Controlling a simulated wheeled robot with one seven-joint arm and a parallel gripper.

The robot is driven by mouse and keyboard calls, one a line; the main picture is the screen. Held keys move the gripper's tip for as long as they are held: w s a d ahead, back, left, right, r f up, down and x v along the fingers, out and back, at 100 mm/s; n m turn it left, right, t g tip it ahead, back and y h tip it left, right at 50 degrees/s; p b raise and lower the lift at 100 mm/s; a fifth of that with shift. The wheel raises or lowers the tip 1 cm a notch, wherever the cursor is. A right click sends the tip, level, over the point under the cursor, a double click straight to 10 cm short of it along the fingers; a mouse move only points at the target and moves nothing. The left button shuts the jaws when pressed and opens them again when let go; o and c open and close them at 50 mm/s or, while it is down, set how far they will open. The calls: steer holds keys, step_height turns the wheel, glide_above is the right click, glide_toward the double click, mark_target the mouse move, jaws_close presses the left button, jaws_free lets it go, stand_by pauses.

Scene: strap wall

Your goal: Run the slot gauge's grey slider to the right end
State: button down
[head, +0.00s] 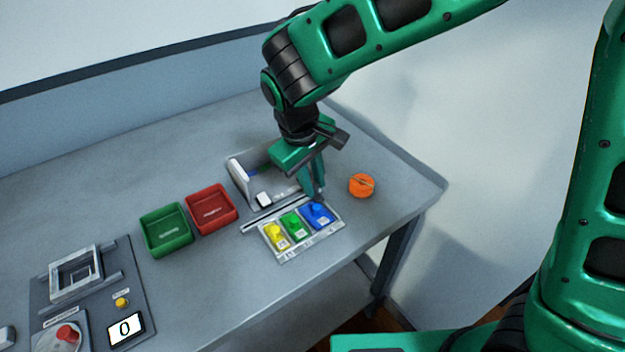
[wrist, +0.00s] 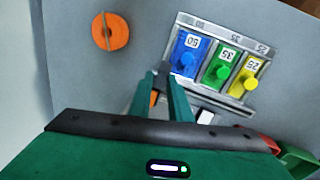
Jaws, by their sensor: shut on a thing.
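A narrow grey rail (head: 262,219), which looks like the slot gauge, runs along the back edge of a light tray (head: 285,258). It also shows in the wrist view (wrist: 222,101). My gripper (head: 319,198) points down at the rail's right end, just behind the blue block. In the wrist view my gripper's fingertips (wrist: 161,73) are close together around a small dark grey piece, seemingly the slider. The fingers hide most of it, and I cannot see exactly where it sits in the slot.
The tray holds yellow (head: 276,235), green (head: 294,224) and blue (head: 317,215) knobbed blocks. An orange disc (head: 362,186) lies to the right. A grey open fixture (head: 240,172) stands behind. Red (head: 212,209) and green (head: 166,230) bins are left. The table's right end is clear.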

steer(key=shift+w+d, duration=0.15)
steer(key=shift+d, duration=0.05)
steer(key=c, duration=1.6)
jaws_free()
steer(key=v, duration=1)
steer(key=shift+r, duration=0.4)
